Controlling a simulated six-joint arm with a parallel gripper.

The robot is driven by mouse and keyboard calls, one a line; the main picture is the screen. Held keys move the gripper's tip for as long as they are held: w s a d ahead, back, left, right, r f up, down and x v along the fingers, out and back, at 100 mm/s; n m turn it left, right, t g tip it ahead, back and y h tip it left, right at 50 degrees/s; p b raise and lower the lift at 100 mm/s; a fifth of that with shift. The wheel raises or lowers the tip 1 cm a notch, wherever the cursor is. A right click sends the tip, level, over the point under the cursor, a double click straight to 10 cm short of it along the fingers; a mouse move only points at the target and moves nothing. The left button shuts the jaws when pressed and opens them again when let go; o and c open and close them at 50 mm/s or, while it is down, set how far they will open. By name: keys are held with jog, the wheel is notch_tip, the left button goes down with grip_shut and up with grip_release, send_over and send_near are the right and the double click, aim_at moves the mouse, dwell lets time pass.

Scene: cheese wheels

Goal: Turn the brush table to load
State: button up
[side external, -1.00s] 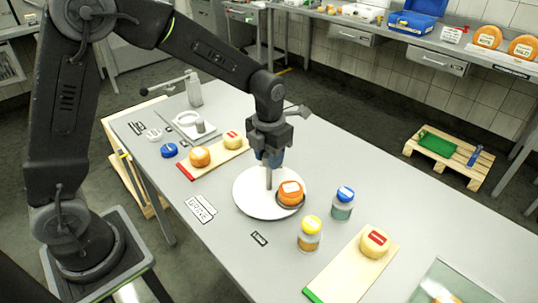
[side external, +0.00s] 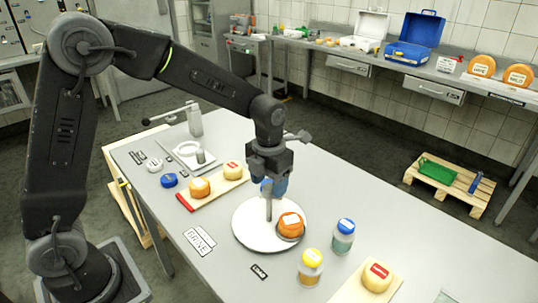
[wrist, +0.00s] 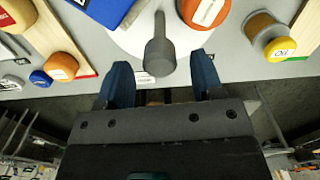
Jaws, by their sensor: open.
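The brush table is a white round turntable (side external: 250,238) with a grey upright post (side external: 269,209). An orange cheese wheel (side external: 290,225) with a pale label sits at its right side in a dark holder. My gripper (side external: 270,190) is over the turntable at the post, jaws pointing down. In the wrist view my open gripper (wrist: 162,72) has blue fingers either side of the post's grey top (wrist: 160,55), with gaps on both sides. The LOAD label (side external: 259,271) lies in front of the turntable, and the BRINE label (side external: 199,241) to its left.
Yellow-lidded (side external: 311,267) and blue-lidded (side external: 343,235) jars stand close right of the turntable. A board (side external: 235,185) with two cheeses lies behind left; another cheese (side external: 377,275) on a board is front right. A blue lid (side external: 169,180) lies at the left.

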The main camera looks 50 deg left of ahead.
notch_tip(320, 180, up, 12)
dwell(0.3)
notch_tip(320, 180, down, 14)
jog(key=n, duration=0.9)
jog(key=shift+r, duration=0.1)
dwell(0.3)
jog(key=shift+c, duration=0.2)
grip_shut()
dwell(0.3)
